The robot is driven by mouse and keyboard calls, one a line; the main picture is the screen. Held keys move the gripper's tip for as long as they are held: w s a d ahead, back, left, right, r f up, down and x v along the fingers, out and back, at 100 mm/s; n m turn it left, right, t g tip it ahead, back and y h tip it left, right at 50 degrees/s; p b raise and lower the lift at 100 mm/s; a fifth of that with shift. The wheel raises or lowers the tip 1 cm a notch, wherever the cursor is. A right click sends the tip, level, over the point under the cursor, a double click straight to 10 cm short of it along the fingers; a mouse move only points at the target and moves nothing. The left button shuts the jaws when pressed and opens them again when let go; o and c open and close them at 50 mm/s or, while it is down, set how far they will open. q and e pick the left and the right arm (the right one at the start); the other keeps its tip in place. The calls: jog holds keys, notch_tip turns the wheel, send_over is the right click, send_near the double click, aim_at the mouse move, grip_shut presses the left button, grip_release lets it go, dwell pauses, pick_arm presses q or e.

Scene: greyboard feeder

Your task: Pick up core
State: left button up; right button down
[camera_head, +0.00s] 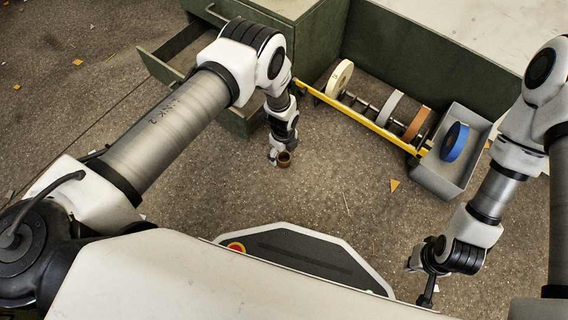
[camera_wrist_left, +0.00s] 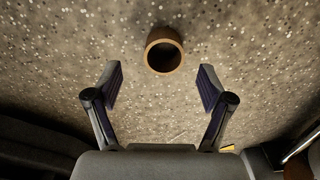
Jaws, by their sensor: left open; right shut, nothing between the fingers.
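The core (camera_head: 284,159) is a small brown ring or short tube on the speckled floor. In the left wrist view the core (camera_wrist_left: 164,50) lies just beyond the fingertips, centred between them and apart from both. My left gripper (camera_wrist_left: 160,85) is open and empty; in the head view the left gripper (camera_head: 277,155) points down beside the core and partly hides it. My right gripper (camera_head: 426,292) is shut and empty at the lower right, far from the core.
A yellow-barred rack (camera_head: 352,114) with several rolls stands behind. A grey bin (camera_head: 443,174) holding a blue roll (camera_head: 454,142) is at the right. A green cabinet (camera_head: 395,55) and open drawer (camera_head: 160,67) stand at the back. Floor around the core is clear, with small yellow scraps (camera_head: 394,185).

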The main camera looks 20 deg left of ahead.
aim_at(284, 158)
pick_arm(q)
jog(key=f+b, duration=0.2)
jog(key=f, duration=0.1)
jog(key=f+b, duration=0.2)
jog(key=shift+w+f, duration=0.1)
jog(key=shift+w, duration=0.15)
jog(key=shift+r, duration=0.2)
jog(key=c, duration=0.9)
jog(key=shift+r+p, duration=0.1)
jog(key=shift+p, duration=0.25)
